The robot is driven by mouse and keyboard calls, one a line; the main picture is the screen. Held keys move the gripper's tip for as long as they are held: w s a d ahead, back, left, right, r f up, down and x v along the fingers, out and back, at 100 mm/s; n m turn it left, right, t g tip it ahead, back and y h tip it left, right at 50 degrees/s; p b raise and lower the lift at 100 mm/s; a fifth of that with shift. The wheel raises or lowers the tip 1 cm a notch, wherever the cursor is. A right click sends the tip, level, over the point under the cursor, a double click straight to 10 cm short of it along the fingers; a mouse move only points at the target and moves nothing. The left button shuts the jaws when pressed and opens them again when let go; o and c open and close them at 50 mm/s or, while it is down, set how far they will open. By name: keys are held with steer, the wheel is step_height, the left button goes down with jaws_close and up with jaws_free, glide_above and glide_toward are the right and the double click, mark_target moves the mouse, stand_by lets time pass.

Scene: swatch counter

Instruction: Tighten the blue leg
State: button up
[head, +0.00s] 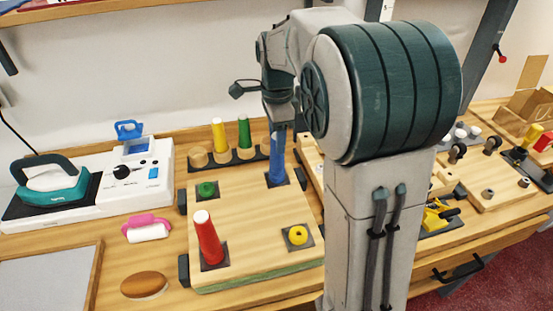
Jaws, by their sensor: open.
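The blue leg (276,165) stands upright at the back right corner of a wooden board (240,215), on a dark square plate. My gripper (280,125) is directly above it, pointing down, with its fingers at the leg's upper end. The jaws are open; whether they touch the leg I cannot tell. The leg's top is hidden by the gripper. A red leg (208,240) stands at the board's front left corner. A green piece (207,188) sits low at the back left, and a yellow ring (298,236) at the front right.
Behind the board, a dark rack (232,162) holds a yellow leg (218,135), a green leg (244,133) and wooden pieces. A white machine with a teal iron (52,188) stands left. A pink-handled roller (147,228) and brown oval pad (144,284) lie nearer. My arm hides the area right of the board.

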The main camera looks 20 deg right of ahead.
steer(key=c, duration=0.9)
steer(key=m+p, duration=0.1)
steer(key=m, duration=0.1)
steer(key=shift+r+m, duration=0.1)
steer(key=shift+m, duration=0.3)
steer(key=m+p, duration=0.2)
steer(key=m, duration=0.2)
steer(key=m+p, duration=0.2)
steer(key=m, duration=0.4)
steer(key=shift+p, duration=0.4)
steer(key=shift+m, duration=1.1)
steer(key=o, duration=0.7)
